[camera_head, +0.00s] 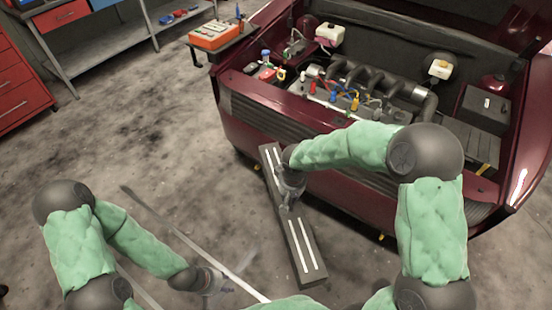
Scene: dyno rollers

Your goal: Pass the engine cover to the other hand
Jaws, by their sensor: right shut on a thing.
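The engine cover (304,246) is a long grey bar with white stripes. It is held in front of the car's bumper, slanting from upper left to lower right. My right gripper (287,203) is shut on the engine cover near its middle, and its fingers partly hide the cover there. My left gripper (226,281) is low in the picture, to the left of the cover's lower end and apart from it. Its fingers are blurred and too small to tell whether they are open.
A dark red car (245,120) with an open engine bay (375,90) stands beyond the cover. An orange box (214,36) sits on a small stand left of the car. A red drawer cabinet (18,85) and a workbench (115,45) are at upper left. The floor at left is clear.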

